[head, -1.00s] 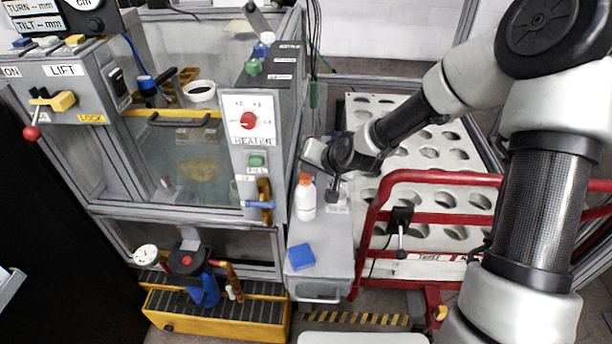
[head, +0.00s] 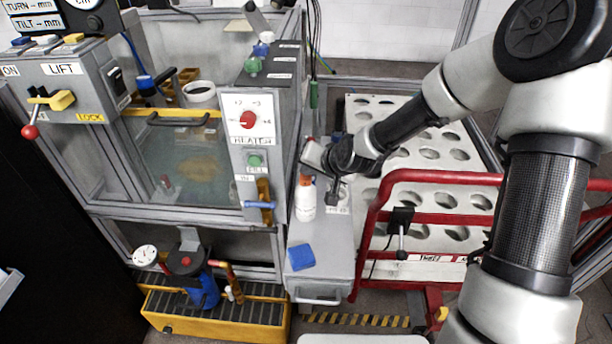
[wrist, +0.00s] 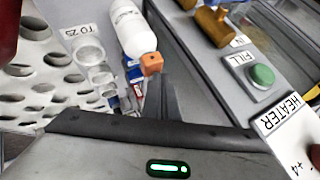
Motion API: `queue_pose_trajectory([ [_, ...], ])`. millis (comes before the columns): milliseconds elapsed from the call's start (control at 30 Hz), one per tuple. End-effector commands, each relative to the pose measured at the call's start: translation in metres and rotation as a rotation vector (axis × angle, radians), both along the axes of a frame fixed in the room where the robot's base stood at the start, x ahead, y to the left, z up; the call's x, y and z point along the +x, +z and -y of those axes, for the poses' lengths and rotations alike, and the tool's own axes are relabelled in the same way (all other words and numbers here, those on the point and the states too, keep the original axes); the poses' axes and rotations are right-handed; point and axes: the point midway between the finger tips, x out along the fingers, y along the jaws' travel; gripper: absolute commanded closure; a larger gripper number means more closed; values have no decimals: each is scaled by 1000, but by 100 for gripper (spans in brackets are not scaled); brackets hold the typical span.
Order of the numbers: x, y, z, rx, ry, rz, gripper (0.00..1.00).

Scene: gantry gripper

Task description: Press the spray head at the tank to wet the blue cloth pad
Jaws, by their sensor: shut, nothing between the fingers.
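The spray bottle (head: 305,202) is white with an orange spray head (head: 305,181). It stands upright on the grey side shelf right of the tank. The blue cloth pad (head: 301,256) lies flat on the same shelf, nearer the front. My gripper (head: 332,199) is shut and empty, just right of the bottle. In the wrist view the closed fingers (wrist: 162,88) point at the orange head (wrist: 152,64), with the white bottle body (wrist: 133,32) beyond it. I cannot tell whether the fingers touch the head. The tank (head: 185,165) holds cloudy water.
The heater panel (head: 250,122) rises close left of the bottle. A white rack with round holes (head: 430,153) and a red rail (head: 440,177) stand to the right. A yellow tray (head: 215,322) with a blue pump is at the lower left. The shelf around the pad is clear.

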Motion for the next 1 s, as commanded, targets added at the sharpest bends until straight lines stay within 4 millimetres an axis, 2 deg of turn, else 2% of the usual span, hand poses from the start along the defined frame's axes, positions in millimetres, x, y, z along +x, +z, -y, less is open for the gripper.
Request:
queue_pose_trajectory([
  [233,0,2,0,0,1,-1,100],
  [533,0,19,0,0,0,0,100],
  [867,0,19,0,0,0,0,100],
  [1000,0,25,0,0,0,0,100],
])
